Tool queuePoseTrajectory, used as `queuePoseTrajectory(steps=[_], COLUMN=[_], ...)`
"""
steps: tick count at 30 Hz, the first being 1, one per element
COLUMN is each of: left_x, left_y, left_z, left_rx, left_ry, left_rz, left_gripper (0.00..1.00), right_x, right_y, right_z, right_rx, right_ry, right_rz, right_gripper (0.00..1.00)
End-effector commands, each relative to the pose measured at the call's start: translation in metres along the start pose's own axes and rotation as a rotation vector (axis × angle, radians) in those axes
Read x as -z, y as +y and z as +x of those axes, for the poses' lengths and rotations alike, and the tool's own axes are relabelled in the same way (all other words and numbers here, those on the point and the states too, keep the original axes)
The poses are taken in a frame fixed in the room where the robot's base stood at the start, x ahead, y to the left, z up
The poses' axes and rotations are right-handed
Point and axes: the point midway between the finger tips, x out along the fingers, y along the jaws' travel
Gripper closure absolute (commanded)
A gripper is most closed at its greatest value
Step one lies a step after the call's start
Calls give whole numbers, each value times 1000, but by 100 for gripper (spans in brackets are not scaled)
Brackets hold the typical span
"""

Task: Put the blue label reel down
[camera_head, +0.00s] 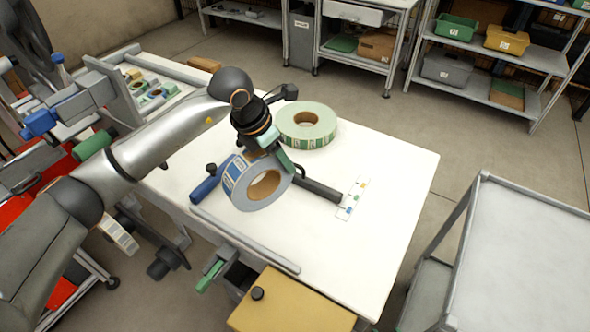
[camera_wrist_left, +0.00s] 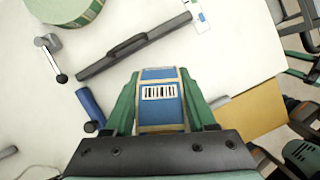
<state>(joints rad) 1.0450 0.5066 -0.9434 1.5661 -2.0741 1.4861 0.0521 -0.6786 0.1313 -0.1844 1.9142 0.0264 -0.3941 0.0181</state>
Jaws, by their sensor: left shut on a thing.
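The blue label reel (camera_head: 235,178) has a blue and white printed rim, pale sides and a brown core. My left gripper (camera_head: 278,157) is shut on it, and the reel stands tilted on edge over the white table (camera_head: 375,170). In the left wrist view the reel (camera_wrist_left: 160,88) sits between the green fingers of my left gripper (camera_wrist_left: 163,105), its barcode label facing the camera. I cannot tell whether its lower edge touches the table. My right gripper is not in view.
A green label reel (camera_head: 318,140) lies flat behind. A dark bar (camera_head: 320,190) and a small card (camera_head: 353,197) lie on the table. A blue-handled tool (camera_head: 205,187) is left of the held reel. The table's right part is clear. A grey cart (camera_head: 530,240) stands right.

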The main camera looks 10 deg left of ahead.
Motion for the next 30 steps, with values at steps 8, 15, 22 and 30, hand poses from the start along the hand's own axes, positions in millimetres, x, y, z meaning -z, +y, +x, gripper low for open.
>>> queuePoseTrajectory(steps=[8, 15, 22, 30], left_x=[-13, -15, -5, -4], left_y=[0, 0, 0, 1], left_z=[45, 61, 84, 86], left_rx=[1, 1, 0, 0], left_ry=[0, 3, 0, 0], left_rz=[0, -1, 0, 1], left_gripper=[100, 100, 100, 100], right_x=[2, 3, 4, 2], right_y=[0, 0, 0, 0], right_z=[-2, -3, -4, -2], right_rx=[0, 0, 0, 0], right_ry=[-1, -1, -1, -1], right_rz=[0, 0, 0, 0], right_gripper=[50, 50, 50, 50])
